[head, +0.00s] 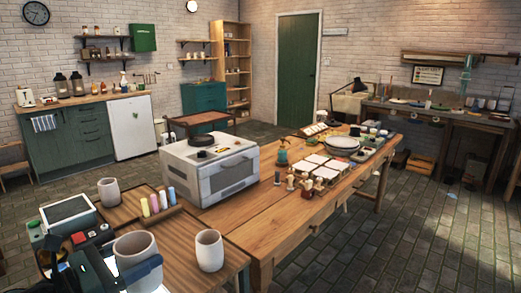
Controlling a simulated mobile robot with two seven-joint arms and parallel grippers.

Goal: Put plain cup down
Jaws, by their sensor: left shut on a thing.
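My left gripper (122,277) is at the bottom left, shut on a plain grey-white cup (136,248). The dark finger lies across the front of this cup, and the cup is upright. Its base is hidden, so I cannot tell whether it touches the surface below. A second plain cup (209,250) stands upright to its right on the wooden side table (180,235). A third plain cup (108,191) stands farther back on the wooden surface. My right gripper is not in view.
Several coloured sticks (158,200) stand in a wooden holder behind the held cup. A white kiln-like oven (210,168) is behind them. The long workbench (270,222) carries stamps, white tiles (316,170) and plates (341,145). Its near end is bare.

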